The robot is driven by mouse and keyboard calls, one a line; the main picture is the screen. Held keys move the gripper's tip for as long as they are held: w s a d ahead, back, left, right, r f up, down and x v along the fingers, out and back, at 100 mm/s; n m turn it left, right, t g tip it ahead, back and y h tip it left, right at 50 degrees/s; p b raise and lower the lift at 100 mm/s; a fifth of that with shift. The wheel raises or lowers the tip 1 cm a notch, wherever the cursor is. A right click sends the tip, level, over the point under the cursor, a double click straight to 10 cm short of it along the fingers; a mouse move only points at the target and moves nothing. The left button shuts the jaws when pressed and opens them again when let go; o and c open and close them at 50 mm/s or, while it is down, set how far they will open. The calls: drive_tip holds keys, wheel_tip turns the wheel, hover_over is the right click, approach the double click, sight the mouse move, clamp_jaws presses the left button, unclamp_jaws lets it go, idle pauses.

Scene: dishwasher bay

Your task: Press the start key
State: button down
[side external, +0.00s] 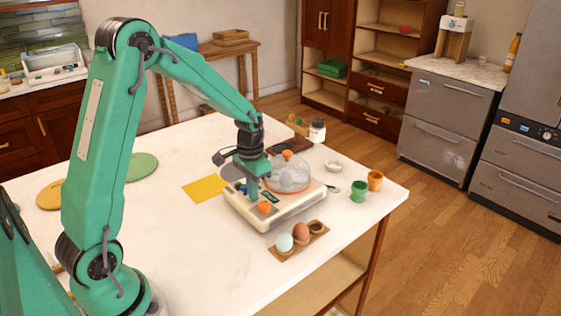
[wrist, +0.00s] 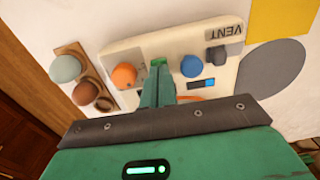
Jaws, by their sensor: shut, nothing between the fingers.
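A cream appliance (side external: 262,217) with a clear dome (side external: 288,176) and an orange top knob stands on the white table. In the wrist view its panel (wrist: 135,48) carries an orange round knob (wrist: 124,75), a blue round button (wrist: 191,66), a dark knob (wrist: 216,56), a small lit display (wrist: 202,84) and the word VENT. A bright green key (wrist: 158,62) shows right at my fingertips, between the orange knob and blue button. My gripper (side external: 252,199) is shut and empty, pointing down at the panel (wrist: 159,68). Whether the tips touch the key I cannot tell. No control is readable as start.
A wooden egg holder (side external: 312,240) with a pale and a brown egg sits in front of the appliance. Green (side external: 358,192) and orange (side external: 375,181) cups stand at the right. A yellow sheet (side external: 205,189) lies left. The table's near left is clear.

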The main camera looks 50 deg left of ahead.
drive_tip(key=shift+f, duration=0.25)
drive_tip(key=shift+r, duration=0.1)
idle(0.3)
drive_tip(key=shift+r, duration=0.85)
drive_tip(key=shift+r, duration=0.1)
wheel_tip(320, 180, up, 15)
idle(1.7)
drive_tip(key=s+d+t, duration=0.2)
drive_tip(key=s+d, duration=0.3)
drive_tip(key=s, duration=0.4)
drive_tip(key=s+d+r+t, duration=0.1)
drive_tip(key=s+d+t, duration=0.2)
drive_tip(key=s, duration=0.6)
drive_tip(key=d, duration=0.2)
drive_tip(key=shift+d+r+t, duration=0.3)
